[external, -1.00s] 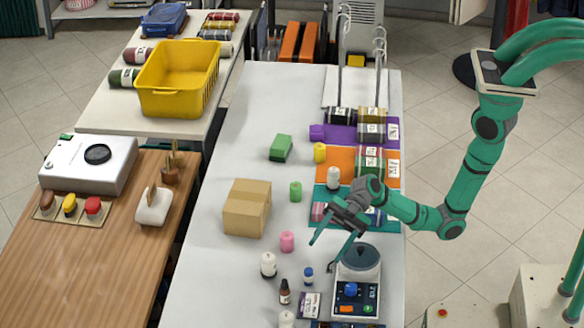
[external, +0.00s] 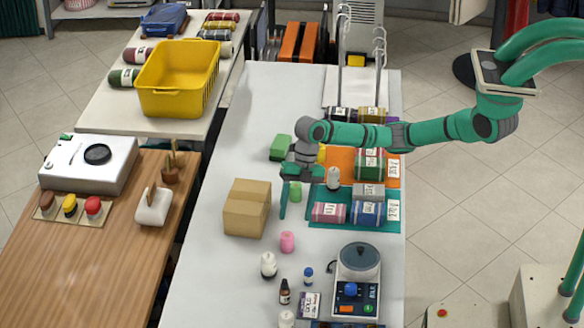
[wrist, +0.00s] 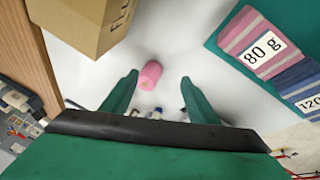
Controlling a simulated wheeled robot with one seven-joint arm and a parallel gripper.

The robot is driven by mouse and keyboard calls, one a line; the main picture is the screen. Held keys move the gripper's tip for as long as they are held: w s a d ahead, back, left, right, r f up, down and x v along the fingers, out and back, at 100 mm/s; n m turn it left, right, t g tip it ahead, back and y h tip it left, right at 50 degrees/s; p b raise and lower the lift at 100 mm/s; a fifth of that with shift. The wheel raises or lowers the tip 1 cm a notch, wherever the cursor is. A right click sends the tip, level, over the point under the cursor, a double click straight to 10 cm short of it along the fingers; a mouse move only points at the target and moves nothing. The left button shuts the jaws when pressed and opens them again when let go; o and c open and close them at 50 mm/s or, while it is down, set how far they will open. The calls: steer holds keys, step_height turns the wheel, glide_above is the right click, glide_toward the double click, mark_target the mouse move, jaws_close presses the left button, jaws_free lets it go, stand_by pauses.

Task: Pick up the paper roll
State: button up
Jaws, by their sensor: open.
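I cannot tell for sure which thing is the paper roll. A small pink roll-shaped piece (external: 287,242) lies on the white table; in the wrist view it (wrist: 150,75) shows between my fingers, beyond their tips. Labelled striped rolls lie on coloured mats at the right: a pink-grey one (external: 328,212), marked 80 g in the wrist view (wrist: 246,40), and a blue one (external: 368,213), marked 120 (wrist: 300,88).
A cardboard box (external: 247,208) stands left of my gripper. A white bottle (external: 333,179) is on its right. A scale (external: 357,275), white bottles (external: 268,265) and a dark bottle (external: 285,291) are at the near end.

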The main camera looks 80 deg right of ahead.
mark_target(296, 186)
steer(key=d+r+h, duration=0.1)
steer(key=d, duration=0.4)
steer(key=w+d+r+g+h, duration=0.1)
steer(key=d+h, duration=0.1)
steer(key=d, duration=0.4)
steer(key=w+d+r+h, duration=0.1)
steer(key=d+r, duration=0.1)
steer(key=d, duration=0.3)
steer(key=shift+d+h, duration=0.25)
steer(key=shift+h, duration=0.15)
step_height(296, 186, down, 6)
steer(key=shift+d+r, duration=0.1)
steer(key=shift+r, duration=0.1)
steer(key=shift+d+f, duration=0.15)
steer(key=shift+f, duration=1.15)
steer(key=shift+d+f, duration=0.1)
steer(key=shift+f, duration=1.2)
steer(key=c, duration=1.1)
